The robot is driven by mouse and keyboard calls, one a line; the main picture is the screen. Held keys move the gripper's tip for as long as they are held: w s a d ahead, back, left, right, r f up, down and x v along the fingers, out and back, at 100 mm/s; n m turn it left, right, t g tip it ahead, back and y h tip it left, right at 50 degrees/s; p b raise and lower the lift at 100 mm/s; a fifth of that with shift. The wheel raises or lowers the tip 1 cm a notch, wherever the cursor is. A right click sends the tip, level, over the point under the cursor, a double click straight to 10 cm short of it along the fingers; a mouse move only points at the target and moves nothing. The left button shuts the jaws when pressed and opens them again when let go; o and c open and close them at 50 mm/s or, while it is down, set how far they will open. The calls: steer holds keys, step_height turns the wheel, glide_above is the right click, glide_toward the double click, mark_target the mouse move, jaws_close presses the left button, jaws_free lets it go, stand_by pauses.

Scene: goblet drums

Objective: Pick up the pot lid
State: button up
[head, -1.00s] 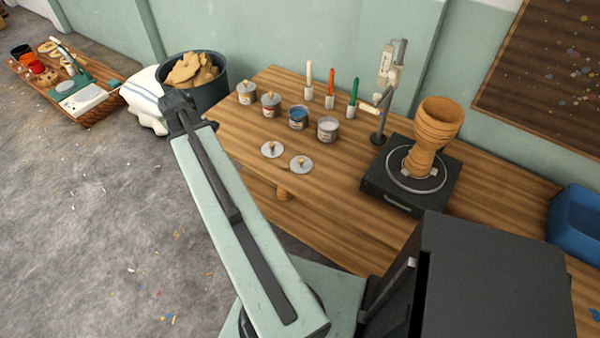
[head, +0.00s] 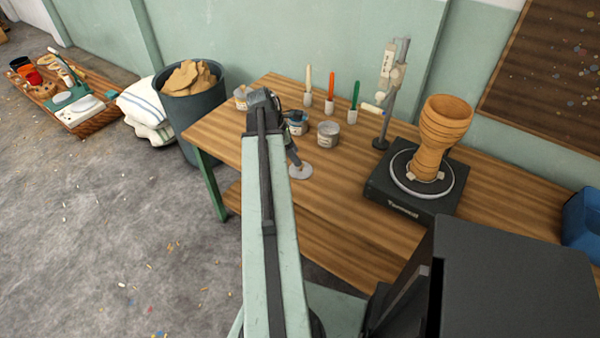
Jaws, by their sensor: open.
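One flat grey pot lid (head: 302,171) with a small knob lies on the wooden table, in front of the paint pots. My gripper (head: 294,161) is a small dark shape pointing down at this lid, just above or at its knob. It is open; whether it touches the knob I cannot tell. My arm hides the spot to the left, where the other lid lay. A grey pot (head: 328,134), a blue-paint pot (head: 298,123) and a further pot (head: 240,99) stand behind; another pot is hidden by my arm.
Several upright coloured tools (head: 331,92) stand behind the pots. A goblet drum (head: 443,135) stands on a black turntable (head: 400,200) to the right, beside a metal stand (head: 388,110). A blue bin (head: 582,220) is at far right. The wooden table (head: 350,210) is clear in front.

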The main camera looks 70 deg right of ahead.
steer(key=b+x, duration=0.3)
steer(key=x, duration=0.1)
steer(key=shift+f+b, duration=0.3)
steer(key=shift+f, duration=0.1)
steer(key=shift+r, duration=0.2)
jaws_close()
step_height(320, 180, up, 10)
steer(key=p, duration=1)
step_height(320, 180, up, 4)
steer(key=p, duration=0.4)
